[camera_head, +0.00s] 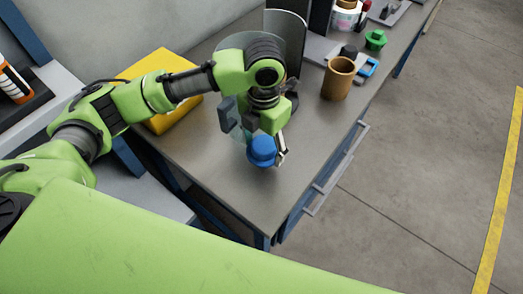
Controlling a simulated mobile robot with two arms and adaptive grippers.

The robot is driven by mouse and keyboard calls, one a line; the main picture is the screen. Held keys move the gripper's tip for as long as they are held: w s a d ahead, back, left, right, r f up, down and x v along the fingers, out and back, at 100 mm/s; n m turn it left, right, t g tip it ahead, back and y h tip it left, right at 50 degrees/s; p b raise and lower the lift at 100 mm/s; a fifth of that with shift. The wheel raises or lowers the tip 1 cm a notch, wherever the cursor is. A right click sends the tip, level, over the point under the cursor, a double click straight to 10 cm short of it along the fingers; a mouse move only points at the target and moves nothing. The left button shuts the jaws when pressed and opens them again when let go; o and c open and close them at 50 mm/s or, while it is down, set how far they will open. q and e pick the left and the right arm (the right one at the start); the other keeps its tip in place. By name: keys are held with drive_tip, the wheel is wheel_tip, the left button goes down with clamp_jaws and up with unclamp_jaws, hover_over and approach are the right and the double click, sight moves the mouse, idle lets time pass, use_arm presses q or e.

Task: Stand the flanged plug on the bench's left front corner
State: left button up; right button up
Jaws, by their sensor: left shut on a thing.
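The blue flanged plug (261,152) is held over the near part of the grey bench (222,178). It has a rounded body and a wider rim. My left gripper (264,145) points down and is shut on the plug, with a finger showing on its right side. The gripper partly hides the plug's upper part. I cannot tell whether the plug's underside touches the bench top. The bench's near corner (264,233) is bare and lies below the plug in the picture. My right gripper is not in view.
A yellow block (160,75) lies behind my left arm. A brown cup (338,78), a blue-framed piece (367,66) and a green flanged piece (375,39) stand farther back. A curved grey panel (292,35) rises behind the gripper. Drawer handles (335,170) stick out on the right.

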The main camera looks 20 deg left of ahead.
sight(262, 144)
use_arm(q)
drive_tip(key=f, duration=0.2)
drive_tip(key=f+p, duration=0.1)
drive_tip(key=shift+a+f, duration=0.2)
drive_tip(key=shift+a, duration=0.05)
drive_tip(key=shift+f, duration=0.1)
drive_tip(key=shift+f, duration=0.1)
drive_tip(key=o, duration=1.1)
drive_tip(key=shift+o, duration=0.2)
drive_tip(key=shift+w+r, duration=0.1)
drive_tip(key=shift+r, duration=0.45)
wheel_tip(262, 144, up, 11)
drive_tip(key=shift+r+b, duration=0.1)
drive_tip(key=shift+b, duration=0.75)
